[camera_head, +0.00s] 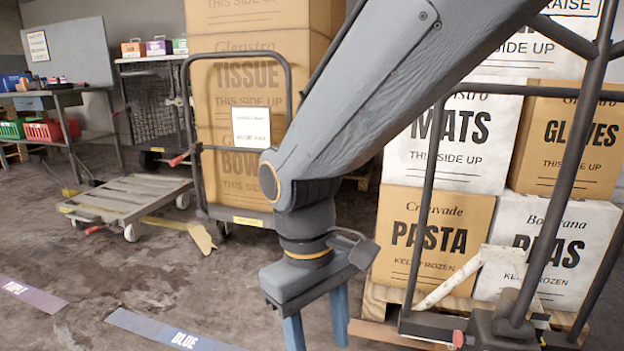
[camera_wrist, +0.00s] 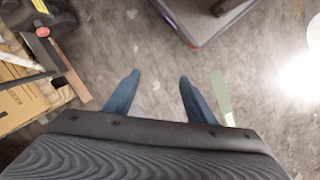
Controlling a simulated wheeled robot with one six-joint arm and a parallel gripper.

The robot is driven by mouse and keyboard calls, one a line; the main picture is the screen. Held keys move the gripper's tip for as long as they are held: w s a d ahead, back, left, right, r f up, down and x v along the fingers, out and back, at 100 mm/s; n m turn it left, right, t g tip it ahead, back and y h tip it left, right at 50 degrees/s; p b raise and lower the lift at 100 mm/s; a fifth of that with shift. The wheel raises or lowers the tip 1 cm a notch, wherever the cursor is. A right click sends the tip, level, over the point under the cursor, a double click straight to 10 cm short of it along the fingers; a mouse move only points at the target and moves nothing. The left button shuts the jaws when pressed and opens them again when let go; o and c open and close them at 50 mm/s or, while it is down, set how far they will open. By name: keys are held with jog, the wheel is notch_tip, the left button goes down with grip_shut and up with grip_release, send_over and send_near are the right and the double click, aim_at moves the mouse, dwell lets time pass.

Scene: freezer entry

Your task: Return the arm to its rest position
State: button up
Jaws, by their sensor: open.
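My arm (camera_head: 370,90) comes down from the top right in the head view and bends at the wrist.
A pallet of stacked boxes (camera_head: 442,235) and a dark metal cart frame (camera_head: 570,150) stand close on the right. A tissue box stack (camera_head: 240,80) and a flat trolley (camera_head: 128,198) stand behind. Blue (camera_head: 165,330) and purple (camera_head: 30,293) floor strips lie at left on clear floor.

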jog(key=s+a+r+m+t+y, duration=0.1)
jog(key=s+a+r+y, duration=0.2)
jog(key=s, duration=0.4)
jog(key=d+r+m+h+p, duration=0.1)
jog(key=d+r+m+p, duration=0.2)
jog(key=d+r+p, duration=0.7)
jog(key=d+r+m+p, duration=0.4)
jog(key=d+r+p, duration=0.7)
jog(key=r+p, duration=0.7)
jog(key=p, duration=1)
jog(key=shift+s+r+h, duration=0.15)
jog(key=shift+r+h, duration=0.1)
jog(key=shift+h, duration=0.15)
